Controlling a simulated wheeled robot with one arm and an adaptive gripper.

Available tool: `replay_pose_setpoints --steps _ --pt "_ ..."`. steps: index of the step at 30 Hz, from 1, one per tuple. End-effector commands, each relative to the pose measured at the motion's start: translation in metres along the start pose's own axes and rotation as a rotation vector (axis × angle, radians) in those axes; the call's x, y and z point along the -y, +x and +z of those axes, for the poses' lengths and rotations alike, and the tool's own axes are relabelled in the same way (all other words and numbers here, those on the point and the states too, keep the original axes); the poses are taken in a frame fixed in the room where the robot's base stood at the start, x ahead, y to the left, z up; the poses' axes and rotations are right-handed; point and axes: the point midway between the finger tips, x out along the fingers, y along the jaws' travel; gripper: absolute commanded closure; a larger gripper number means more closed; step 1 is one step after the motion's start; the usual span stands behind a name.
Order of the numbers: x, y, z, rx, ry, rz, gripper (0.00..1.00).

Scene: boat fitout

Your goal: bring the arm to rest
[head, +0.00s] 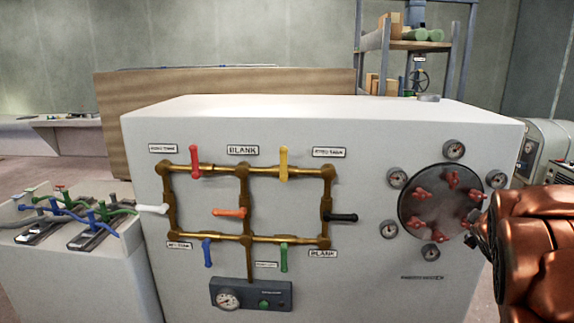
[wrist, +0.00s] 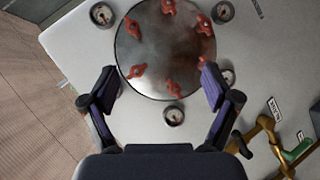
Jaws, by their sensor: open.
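My gripper (wrist: 157,88) shows in the wrist view with its two dark fingers spread wide and nothing between them. It faces the round metal hatch (wrist: 188,75) with several red wing clamps on the white cabinet. In the head view my copper-coloured arm fills the right edge, and part of my gripper (head: 480,238) shows just right of the same hatch (head: 425,205). I cannot tell whether a finger touches the cabinet.
The white cabinet (head: 300,122) carries brass pipes (head: 245,210) with several coloured valve handles, and a gauge panel (head: 250,294) below. Round gauges (head: 453,149) ring the hatch. A low bench with hoses (head: 75,215) stands left. A shelf rack (head: 420,45) stands behind.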

Motion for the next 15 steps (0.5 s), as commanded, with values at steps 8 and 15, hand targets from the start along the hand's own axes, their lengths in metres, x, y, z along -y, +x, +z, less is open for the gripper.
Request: replay_pose_setpoints --steps 8,15 --pt "0.083 -0.086 0.019 0.244 0.263 -0.239 0.12" --pt "0.172 -0.186 0.036 0.470 0.430 -0.486 0.12"
